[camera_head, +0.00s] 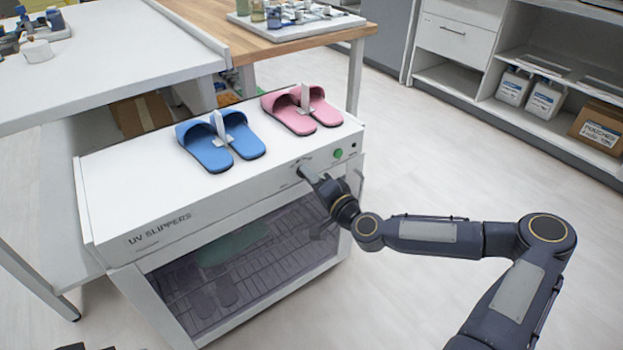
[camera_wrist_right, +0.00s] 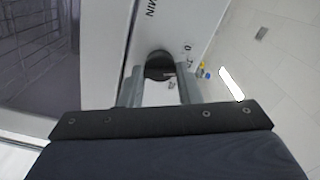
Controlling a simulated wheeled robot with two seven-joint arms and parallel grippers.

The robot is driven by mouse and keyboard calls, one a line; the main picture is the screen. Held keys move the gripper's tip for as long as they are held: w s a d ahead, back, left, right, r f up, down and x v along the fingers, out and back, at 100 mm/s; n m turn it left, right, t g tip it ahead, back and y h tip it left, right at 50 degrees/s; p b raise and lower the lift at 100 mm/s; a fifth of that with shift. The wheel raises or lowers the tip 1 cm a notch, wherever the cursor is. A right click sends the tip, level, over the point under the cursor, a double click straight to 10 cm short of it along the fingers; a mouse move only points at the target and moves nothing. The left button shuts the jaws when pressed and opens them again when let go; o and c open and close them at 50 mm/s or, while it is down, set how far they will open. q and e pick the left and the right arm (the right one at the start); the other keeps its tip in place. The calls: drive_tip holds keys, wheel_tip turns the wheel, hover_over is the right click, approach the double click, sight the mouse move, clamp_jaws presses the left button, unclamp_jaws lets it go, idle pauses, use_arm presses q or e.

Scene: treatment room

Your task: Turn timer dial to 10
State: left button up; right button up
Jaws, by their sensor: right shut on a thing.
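The timer dial (camera_wrist_right: 159,65) is a dark round knob on the white front panel of the UV slippers cabinet (camera_head: 115,205). In the right wrist view, "MIN" and part of a number scale are printed beside it; the dial's exact setting cannot be read. My right gripper (camera_head: 305,171) is at the panel, and its two fingers (camera_wrist_right: 160,90) are shut on the dial, one on each side. In the head view the gripper hides most of the dial. My left gripper is not clearly in view; only a dark bit shows at the bottom left edge.
Blue slippers (camera_head: 209,150) and pink slippers (camera_head: 290,113) stand on top of the cabinet. A green button (camera_head: 337,153) is right of the dial. The cabinet's see-through door (camera_head: 245,262) is below. White shelves (camera_head: 540,75) with bottles stand at the back right. The floor on the right is clear.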

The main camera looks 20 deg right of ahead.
drive_tip(key=shift+m, duration=0.6)
drive_tip(key=o, duration=1)
drive_tip(key=shift+s, duration=0.1)
drive_tip(key=p+v, duration=0.1)
drive_tip(key=v, duration=0.6)
drive_tip(key=shift+s+d, duration=0.15)
drive_tip(key=shift+s, duration=0.15)
